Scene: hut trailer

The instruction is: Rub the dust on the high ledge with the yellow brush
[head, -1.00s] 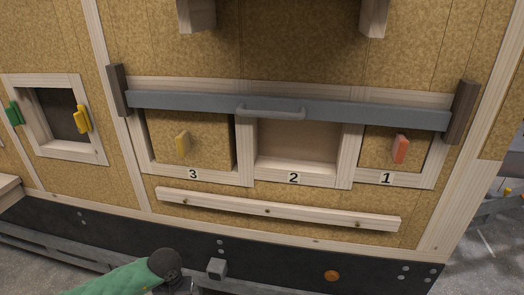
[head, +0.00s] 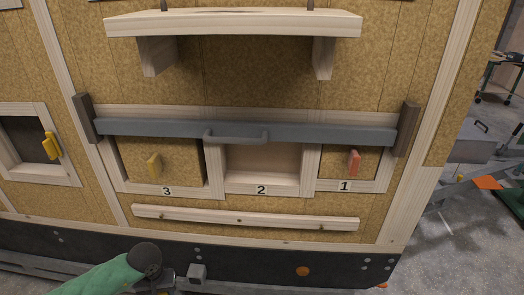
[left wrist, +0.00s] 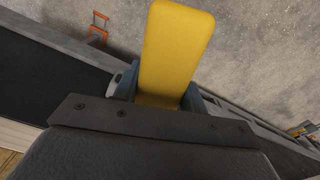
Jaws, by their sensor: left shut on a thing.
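The high ledge (head: 215,26) is a pale wooden shelf on two brackets at the top of the head view. A thin dark patch shows on its top, too small to tell if it is dust. In the left wrist view, my left gripper (left wrist: 160,95) is shut on the yellow brush (left wrist: 176,48). Its yellow block sticks out beyond the fingers over the grey floor; any bristles are hidden. In the head view my green left arm is low at the bottom left, well below the ledge, and its gripper is mostly cut off. My right gripper is not in view.
Below the ledge, a grey bar (head: 320,132) with a handle crosses the numbered compartments 3, 2 and 1. Compartment 2 (head: 262,160) is open and empty. A wooden rail (head: 245,218) juts out lower down. An orange frame (left wrist: 98,30) stands on the floor.

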